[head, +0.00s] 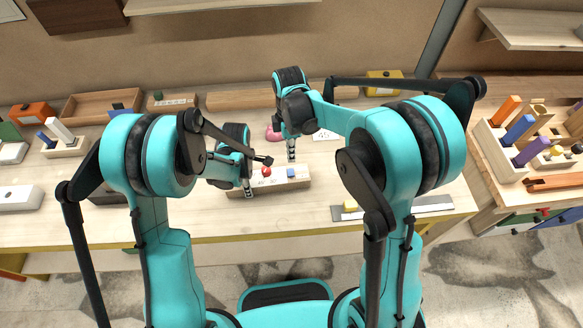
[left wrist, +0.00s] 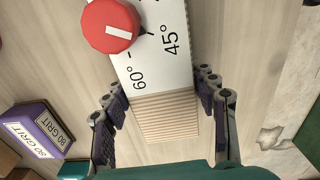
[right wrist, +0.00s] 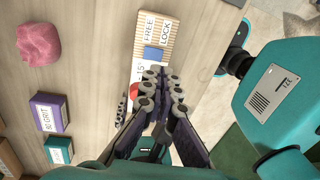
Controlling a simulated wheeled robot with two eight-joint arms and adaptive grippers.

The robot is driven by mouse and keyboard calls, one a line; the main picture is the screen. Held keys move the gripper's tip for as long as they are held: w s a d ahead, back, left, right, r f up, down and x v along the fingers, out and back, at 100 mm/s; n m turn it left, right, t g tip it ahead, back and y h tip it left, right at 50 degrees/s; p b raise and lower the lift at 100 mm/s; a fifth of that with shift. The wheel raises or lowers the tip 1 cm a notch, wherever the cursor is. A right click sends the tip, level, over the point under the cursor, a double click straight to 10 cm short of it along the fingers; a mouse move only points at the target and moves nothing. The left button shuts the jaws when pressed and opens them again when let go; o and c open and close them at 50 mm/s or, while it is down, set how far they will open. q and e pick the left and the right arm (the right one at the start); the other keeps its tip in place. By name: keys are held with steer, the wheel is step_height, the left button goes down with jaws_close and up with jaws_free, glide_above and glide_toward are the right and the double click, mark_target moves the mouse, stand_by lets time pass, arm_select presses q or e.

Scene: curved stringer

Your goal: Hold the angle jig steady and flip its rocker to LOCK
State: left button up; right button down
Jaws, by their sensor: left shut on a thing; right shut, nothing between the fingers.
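The angle jig (head: 272,185) is a wooden block with a white face, lying near the table's front. It has a red knob (head: 266,171) and a blue rocker (head: 291,173). My left gripper (head: 247,188) is shut on its left end; the left wrist view shows the fingers on either side of the ribbed wood (left wrist: 165,118). My right gripper (head: 291,157) is shut and empty near the rocker. In the right wrist view its fingertips partly hide the jig, beside the rocker (right wrist: 153,54) and the FREE and LOCK labels (right wrist: 158,31). Which way the rocker tips I cannot tell.
A pink lump (right wrist: 38,43) and a purple 80 GRIT box (right wrist: 49,112) lie behind the jig. Wooden trays (head: 100,104) line the back. Bare tabletop surrounds the jig's front.

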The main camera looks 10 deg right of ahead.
mark_target(291, 174)
steer(key=f, duration=0.4)
steer(key=s+f, duration=0.1)
steer(key=f, duration=0.1)
steer(key=shift+f, duration=0.35)
steer(key=shift+s+f+t, duration=0.15)
steer(key=shift+f+t, duration=0.15)
steer(key=shift+t, duration=0.1)
steer(key=shift+w+r, duration=0.15)
steer(key=shift+w, duration=0.65)
steer(key=shift+r, duration=0.15)
step_height(291, 174, up, 14)
steer(key=s, duration=0.1)
steer(key=shift+s+f, duration=0.2)
steer(key=shift+s, duration=0.2)
